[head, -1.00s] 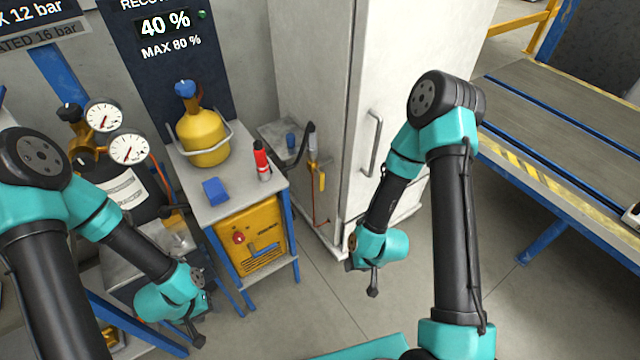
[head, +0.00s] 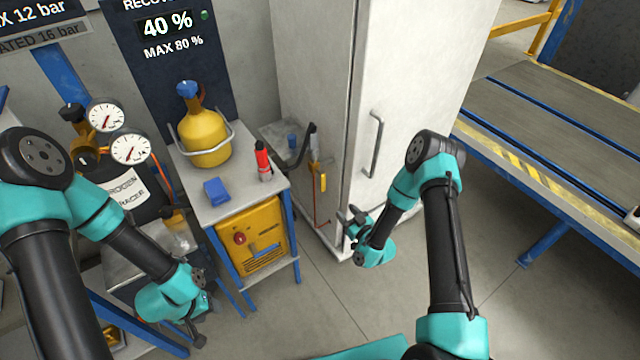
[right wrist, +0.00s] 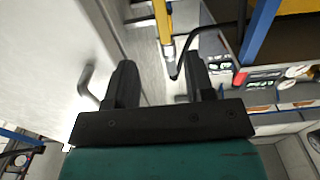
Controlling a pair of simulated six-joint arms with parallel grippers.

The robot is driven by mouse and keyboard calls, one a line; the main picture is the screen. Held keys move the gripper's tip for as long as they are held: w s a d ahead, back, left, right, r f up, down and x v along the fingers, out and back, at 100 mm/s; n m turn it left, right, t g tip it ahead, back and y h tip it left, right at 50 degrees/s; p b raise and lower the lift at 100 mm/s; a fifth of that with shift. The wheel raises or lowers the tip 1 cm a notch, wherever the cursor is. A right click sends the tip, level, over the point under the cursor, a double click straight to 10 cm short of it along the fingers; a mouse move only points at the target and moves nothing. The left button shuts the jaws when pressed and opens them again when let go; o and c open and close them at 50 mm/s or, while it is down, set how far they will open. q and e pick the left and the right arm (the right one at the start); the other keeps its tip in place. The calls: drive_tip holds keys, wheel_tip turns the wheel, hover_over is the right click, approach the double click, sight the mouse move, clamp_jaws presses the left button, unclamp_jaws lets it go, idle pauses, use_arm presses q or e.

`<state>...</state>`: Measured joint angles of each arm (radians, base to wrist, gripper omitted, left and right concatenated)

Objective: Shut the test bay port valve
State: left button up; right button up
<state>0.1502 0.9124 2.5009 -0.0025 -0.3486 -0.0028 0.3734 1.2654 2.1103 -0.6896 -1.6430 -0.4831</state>
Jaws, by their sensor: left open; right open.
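The port valve with its yellow lever (head: 322,181) sits on the left side of the white cabinet, and a dark hose (head: 303,150) runs to it. The lever hangs downward. My right gripper (head: 349,222) is open and empty, below and right of the lever, by the cabinet's lower front corner. In the right wrist view a yellow bar, seemingly the lever (right wrist: 164,28), shows ahead between the open fingers (right wrist: 160,78), apart from them. My left gripper (head: 196,334) is low at the left, far from the valve; its fingers are small and partly hidden.
The white cabinet (head: 410,80) with its grey door handle (head: 376,145) stands beside my right gripper. A small table (head: 235,205) holds a yellow cylinder (head: 205,140), a red bottle (head: 263,162) and a blue block (head: 216,190). Floor in front is clear.

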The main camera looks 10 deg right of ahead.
sight(324, 187)
drive_tip(key=shift+w+a, duration=0.1)
drive_tip(key=x, duration=1.7)
drive_tip(key=shift+c, duration=0.4)
clamp_jaws()
